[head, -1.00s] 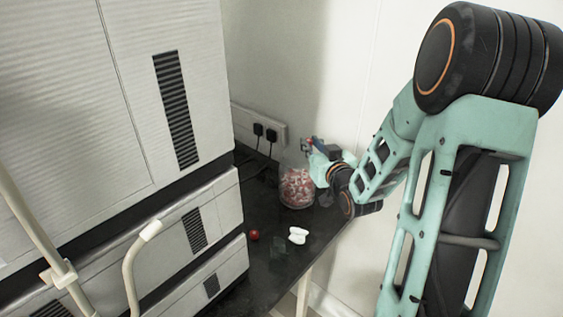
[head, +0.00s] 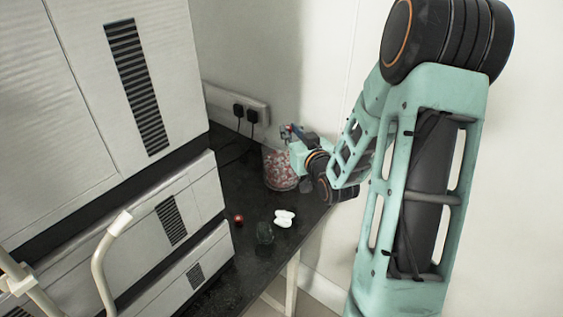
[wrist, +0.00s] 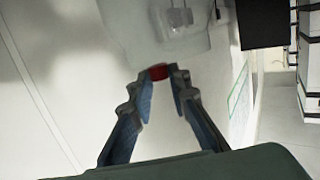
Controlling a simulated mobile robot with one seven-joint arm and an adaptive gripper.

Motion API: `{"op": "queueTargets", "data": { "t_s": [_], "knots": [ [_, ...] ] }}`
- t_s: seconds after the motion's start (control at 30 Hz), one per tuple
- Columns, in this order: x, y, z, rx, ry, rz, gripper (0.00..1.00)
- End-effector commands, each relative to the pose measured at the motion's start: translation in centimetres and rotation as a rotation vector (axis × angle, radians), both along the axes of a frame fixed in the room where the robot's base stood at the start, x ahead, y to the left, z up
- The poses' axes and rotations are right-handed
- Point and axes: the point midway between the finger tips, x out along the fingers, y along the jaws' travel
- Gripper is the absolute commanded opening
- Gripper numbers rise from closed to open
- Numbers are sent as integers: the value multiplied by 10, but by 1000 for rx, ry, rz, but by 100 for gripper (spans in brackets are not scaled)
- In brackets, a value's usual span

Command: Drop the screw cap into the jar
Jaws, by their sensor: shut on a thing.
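The jar (head: 279,172) is clear and holds many red and white pieces. It stands at the back of the dark table, near the wall. My gripper (head: 288,133) is at the jar's mouth, just above its rim in the head view. In the wrist view my gripper (wrist: 160,77) is shut on a small red screw cap (wrist: 157,72) between its fingertips. Part of the cap is hidden by the fingers. I cannot tell whether the cap is directly over the opening.
On the dark table (head: 262,262) lie a small red ball (head: 238,219), a white lobed object (head: 284,218) and a dark translucent object (head: 264,233). Stacked grey cabinets (head: 165,210) line the left. A wall socket (head: 244,106) with black plugs is behind the table.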

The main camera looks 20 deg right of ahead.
Motion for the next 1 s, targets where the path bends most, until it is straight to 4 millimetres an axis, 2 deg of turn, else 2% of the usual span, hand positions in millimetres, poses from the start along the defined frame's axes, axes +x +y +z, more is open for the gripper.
{"op": "queueTargets", "data": {
  "t_s": [0.3,0.33,0.5,0.83,1.0],
  "knots": [
    [0,0,-4,0,-1,0,10],
    [0,0,-4,0,-1,0,20],
    [0,0,-4,0,-1,0,37],
    [0,0,-1,-1,-1,0,37],
    [0,0,14,-3,-4,-1,37]
  ]
}}
